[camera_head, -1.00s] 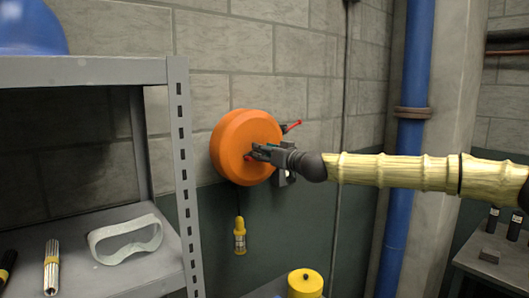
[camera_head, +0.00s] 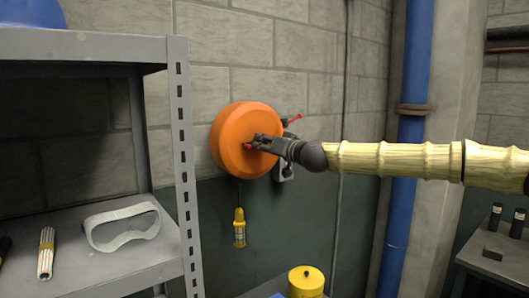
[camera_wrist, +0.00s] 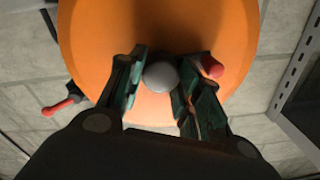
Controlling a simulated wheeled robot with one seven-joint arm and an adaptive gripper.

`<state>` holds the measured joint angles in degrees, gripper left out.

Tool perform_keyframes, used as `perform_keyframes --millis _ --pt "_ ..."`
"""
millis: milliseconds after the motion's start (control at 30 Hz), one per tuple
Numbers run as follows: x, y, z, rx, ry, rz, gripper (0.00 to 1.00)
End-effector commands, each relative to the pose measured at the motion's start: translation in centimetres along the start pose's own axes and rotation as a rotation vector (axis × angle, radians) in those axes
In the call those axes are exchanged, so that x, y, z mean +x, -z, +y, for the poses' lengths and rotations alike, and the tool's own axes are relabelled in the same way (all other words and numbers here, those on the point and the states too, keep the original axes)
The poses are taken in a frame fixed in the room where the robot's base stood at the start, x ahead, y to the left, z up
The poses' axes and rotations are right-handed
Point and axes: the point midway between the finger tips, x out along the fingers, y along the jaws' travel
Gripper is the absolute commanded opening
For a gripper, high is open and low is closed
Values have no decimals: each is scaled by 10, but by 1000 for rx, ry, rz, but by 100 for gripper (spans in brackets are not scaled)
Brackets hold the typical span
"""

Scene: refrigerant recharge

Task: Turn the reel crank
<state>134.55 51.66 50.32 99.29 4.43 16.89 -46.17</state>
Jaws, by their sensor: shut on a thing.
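The orange reel (camera_head: 232,142) is mounted on the block wall, right of the shelf. My gripper (camera_head: 262,142) is in front of its face. In the wrist view, my gripper (camera_wrist: 160,80) has its fingers on either side of a round grey knob (camera_wrist: 160,76) near the reel's middle and is shut on it. The red crank handle (camera_wrist: 211,66) is just beyond the right finger, and its red end (camera_head: 248,146) shows by the fingertips in the head view. The crank's arm is mostly hidden by the fingers.
A red lever (camera_head: 294,120) sticks out at the reel's right side. A yellow plug (camera_head: 239,228) hangs below the reel. A grey shelf (camera_head: 182,160) with goggles (camera_head: 121,224) stands left. A yellow canister (camera_head: 306,282) is below and a blue pipe (camera_head: 409,130) right.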

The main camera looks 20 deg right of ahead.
Motion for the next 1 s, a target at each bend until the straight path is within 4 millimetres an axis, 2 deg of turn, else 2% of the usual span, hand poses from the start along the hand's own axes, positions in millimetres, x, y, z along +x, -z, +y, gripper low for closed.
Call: perform_keyframes --millis 500,533,567,1000 --pt "0 1 1 57 -1 2 11" --pt "0 1 1 57 -1 2 40" --pt "0 1 1 57 -1 2 44" --pt "-5 1 1 56 0 2 44"
